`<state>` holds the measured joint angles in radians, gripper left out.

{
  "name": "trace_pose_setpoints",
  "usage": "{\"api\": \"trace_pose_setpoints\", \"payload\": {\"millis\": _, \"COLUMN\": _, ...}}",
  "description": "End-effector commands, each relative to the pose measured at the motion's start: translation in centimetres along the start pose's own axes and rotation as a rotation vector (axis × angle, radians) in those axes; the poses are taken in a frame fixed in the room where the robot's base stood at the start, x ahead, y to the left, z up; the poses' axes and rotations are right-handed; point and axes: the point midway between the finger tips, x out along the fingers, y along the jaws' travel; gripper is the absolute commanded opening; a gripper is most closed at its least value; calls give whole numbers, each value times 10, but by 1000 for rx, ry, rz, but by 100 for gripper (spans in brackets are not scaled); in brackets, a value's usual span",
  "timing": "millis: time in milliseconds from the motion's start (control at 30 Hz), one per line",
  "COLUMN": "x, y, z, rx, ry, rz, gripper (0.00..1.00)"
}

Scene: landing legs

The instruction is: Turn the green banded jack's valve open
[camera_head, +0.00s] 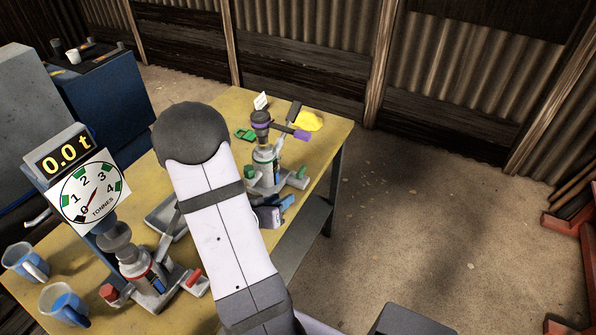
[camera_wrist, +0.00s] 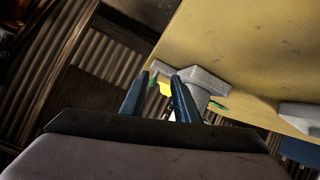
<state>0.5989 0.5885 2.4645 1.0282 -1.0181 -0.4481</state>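The green banded jack (camera_head: 264,160) stands upright on the table, behind and right of my arm. It has a dark top with a purple ring, a grey base, a green knob on its left and a green lever-like piece (camera_head: 302,172) on its right. I cannot tell for sure which one is the valve. My gripper (camera_head: 289,202) is low at the near side of the jack. In the wrist view its two blue fingers (camera_wrist: 159,78) stand apart. A small green piece (camera_wrist: 153,84) shows between them near the left fingertip, beside the grey base (camera_wrist: 205,79); contact is unclear.
A red banded jack (camera_head: 140,268) stands at the near left under a gauge reading 0.0 t (camera_head: 90,190). Blue cups (camera_head: 63,303) stand at the near-left corner. Floor right of the yellow table (camera_head: 225,110) is clear.

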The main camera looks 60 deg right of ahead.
Motion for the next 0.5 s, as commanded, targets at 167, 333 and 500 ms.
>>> {"api": "trace_pose_setpoints", "payload": {"millis": 167, "x": 12, "y": 10, "z": -30, "rx": 161, "ry": 48, "rz": 21, "gripper": 28}}
{"api": "trace_pose_setpoints", "payload": {"millis": 333, "x": 22, "y": 12, "z": -43, "rx": 278, "ry": 88, "rz": 17, "gripper": 28}}
{"api": "trace_pose_setpoints", "payload": {"millis": 500, "x": 29, "y": 12, "z": -48, "rx": 347, "ry": 111, "rz": 10, "gripper": 28}}
